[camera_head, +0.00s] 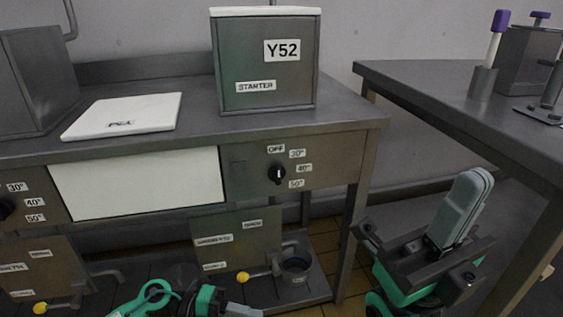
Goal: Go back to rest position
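My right gripper (474,181) is at the lower right, pointing up and away. Its grey-green fingers lie together above a dark crossbar and green body. I see nothing held between them. It is in the gap between the left bench and the right table, touching neither as far as I can tell. Green and dark parts of my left arm show at the bottom edge, left of centre, low in front of the left bench.
The left metal bench (340,111) bears a vat marked Y52 STARTER (262,66) and a flat white lid (124,115). A control knob (277,174) and yellow-ended valve handles (243,277) face me. The right table (430,77) carries a purple-topped tool (501,20) in a metal cup (481,83).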

